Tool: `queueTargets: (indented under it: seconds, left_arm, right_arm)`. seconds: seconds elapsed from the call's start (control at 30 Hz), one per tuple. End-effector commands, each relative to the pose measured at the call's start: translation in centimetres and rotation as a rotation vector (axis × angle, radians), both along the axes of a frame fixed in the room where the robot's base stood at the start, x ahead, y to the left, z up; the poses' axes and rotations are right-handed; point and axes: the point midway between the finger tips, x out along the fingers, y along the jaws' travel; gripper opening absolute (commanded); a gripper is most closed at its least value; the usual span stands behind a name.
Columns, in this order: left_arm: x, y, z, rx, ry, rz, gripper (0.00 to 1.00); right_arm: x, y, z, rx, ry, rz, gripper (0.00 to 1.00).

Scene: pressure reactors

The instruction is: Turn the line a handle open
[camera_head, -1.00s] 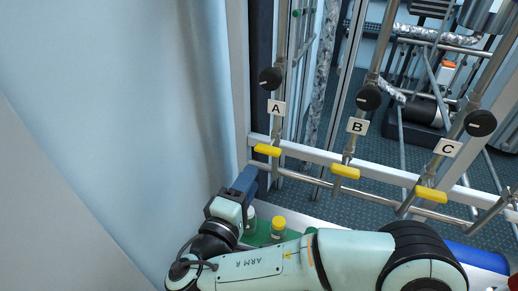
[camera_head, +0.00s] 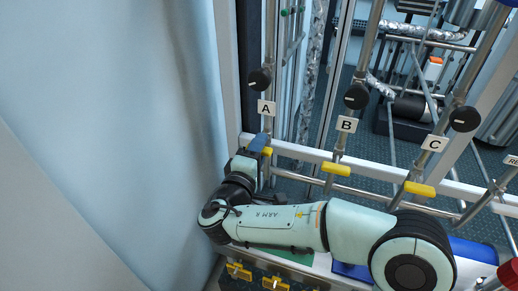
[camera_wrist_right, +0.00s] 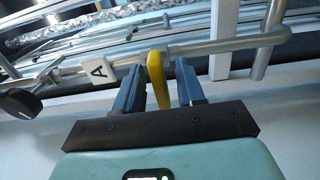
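The line A handle (camera_head: 267,151) is a short yellow lever on the pipe below the label A (camera_head: 266,108). In the head view my right gripper (camera_head: 259,143) is at this handle and partly covers its left end. In the right wrist view the yellow handle (camera_wrist_right: 157,78) stands between the two blue fingers of my right gripper (camera_wrist_right: 160,68). A gap shows on each side of it, so the gripper is open around the handle. The label A (camera_wrist_right: 97,71) is left of the fingers there. My left gripper is not in view.
Black knobs sit above the labels, A's knob (camera_head: 260,79) among them. The line B handle (camera_head: 336,169) and line C handle (camera_head: 419,189) are to the right. A pale rail (camera_head: 310,155) runs behind the handles. A plain wall (camera_head: 110,110) is at left.

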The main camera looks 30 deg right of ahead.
Motion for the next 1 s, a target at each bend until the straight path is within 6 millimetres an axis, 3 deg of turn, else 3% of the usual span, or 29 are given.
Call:
queueTargets:
  seconds: [0.03, 0.1, 0.57, 1.0]
  left_arm:
    - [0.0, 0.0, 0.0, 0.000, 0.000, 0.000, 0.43]
    - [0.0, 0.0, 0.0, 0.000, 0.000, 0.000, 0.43]
    - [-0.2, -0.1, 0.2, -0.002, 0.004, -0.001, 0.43]
    - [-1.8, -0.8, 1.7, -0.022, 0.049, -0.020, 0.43]
  right_arm:
    - [0.0, 0.0, 0.0, 0.000, 0.000, 0.000, 0.23]
    - [0.0, 0.0, 0.0, 0.000, 0.000, 0.000, 0.00]
    - [0.0, 0.1, 0.0, -0.040, 0.048, 0.000, 0.00]
    - [0.0, 0.1, 0.1, -0.269, 0.316, 0.002, 0.00]
